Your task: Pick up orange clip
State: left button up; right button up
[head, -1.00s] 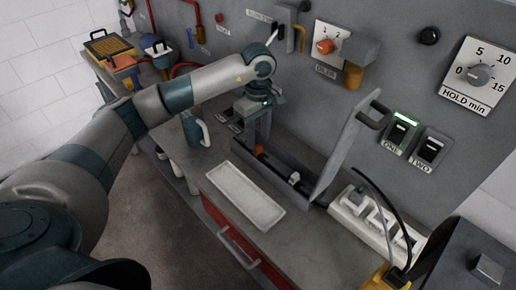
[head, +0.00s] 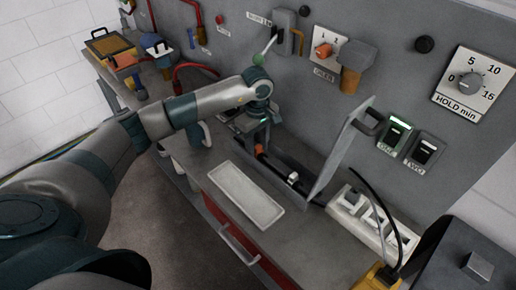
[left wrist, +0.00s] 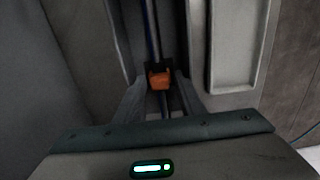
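The orange clip (left wrist: 160,79) sits on a dark rod inside the long grey trough (head: 272,174), whose lid stands open. In the head view the clip (head: 259,149) is a small orange spot just below my left gripper (head: 255,148). In the left wrist view my left gripper (left wrist: 159,92) has its two grey fingers apart, one on each side of the clip. Whether either finger touches the clip is not clear. The fingertips are partly hidden in the trough. My right gripper is not in view.
A pale empty tray (head: 246,194) lies in front of the trough. The raised lid (head: 345,150) stands right of the trough. A white power strip (head: 372,222) with cables lies at the right. The back panel (head: 420,80) carries switches and dials.

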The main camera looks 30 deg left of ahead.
aim_at(257, 146)
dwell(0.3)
pick_arm(q)
jog(key=c, duration=0.8)
jog(key=shift+o, duration=0.2)
jog(key=shift+r, duration=0.1)
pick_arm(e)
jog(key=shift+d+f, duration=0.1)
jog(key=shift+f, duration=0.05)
